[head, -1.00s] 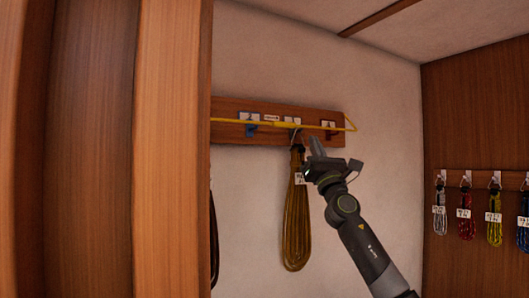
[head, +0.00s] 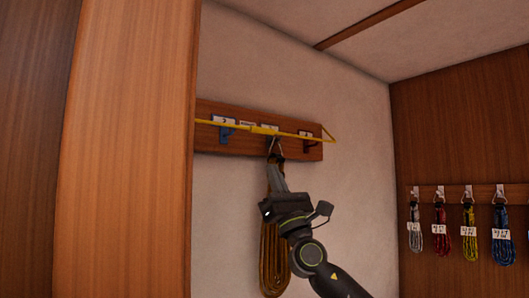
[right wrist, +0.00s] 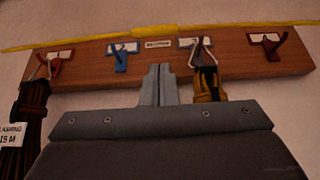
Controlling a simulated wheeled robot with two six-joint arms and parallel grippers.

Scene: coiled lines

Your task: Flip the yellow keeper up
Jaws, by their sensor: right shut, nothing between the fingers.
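The yellow keeper (head: 265,130) is a thin bar running across the front of a wooden hook board (head: 205,140), in front of its hooks and labels. In the right wrist view the keeper (right wrist: 150,32) crosses along the board's top edge. My right gripper (head: 278,172) is shut and empty, pointing up, below the keeper and apart from it in the picture. It is in front of the brown-yellow coil (head: 275,245). In the right wrist view its fingertips (right wrist: 160,75) lie over the board's lower edge, between the blue hook (right wrist: 119,57) and the hook with the coil (right wrist: 208,87). My left gripper is not in view.
A dark labelled coil (right wrist: 25,120) hangs at the left in the right wrist view. A wooden panel (head: 125,150) hides the board's left end in the head view. Several coloured coils, one blue (head: 503,235), hang on the right wall. The wall between is bare.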

